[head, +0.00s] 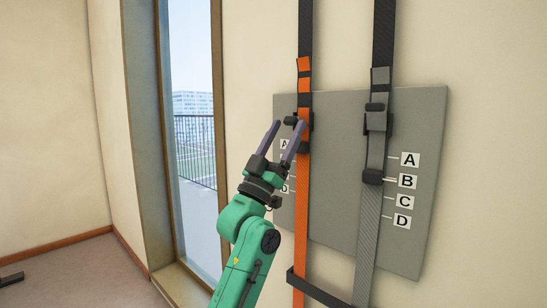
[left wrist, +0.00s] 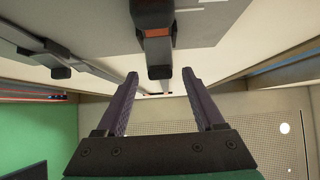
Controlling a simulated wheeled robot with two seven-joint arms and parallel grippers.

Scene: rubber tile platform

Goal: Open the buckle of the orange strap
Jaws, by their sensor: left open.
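The orange strap (head: 302,200) hangs vertically in front of a grey board. Its dark buckle (head: 304,123) sits at the upper part of the board, with orange bands above it. My left gripper (head: 288,124) is open, its two purple-grey fingers pointing up at the buckle. The right finger overlaps the buckle in the head view; I cannot tell whether it touches. In the left wrist view the dark buckle with an orange patch (left wrist: 158,36) lies ahead of the gap between the open fingers (left wrist: 160,76). Nothing is held. My right gripper is not in view.
A grey strap (head: 369,220) with its own buckle (head: 376,120) hangs to the right of the orange one. The grey board (head: 430,130) carries labels A to D. A dark crossbar (head: 320,292) spans both straps low down. A tall window (head: 193,130) is at left.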

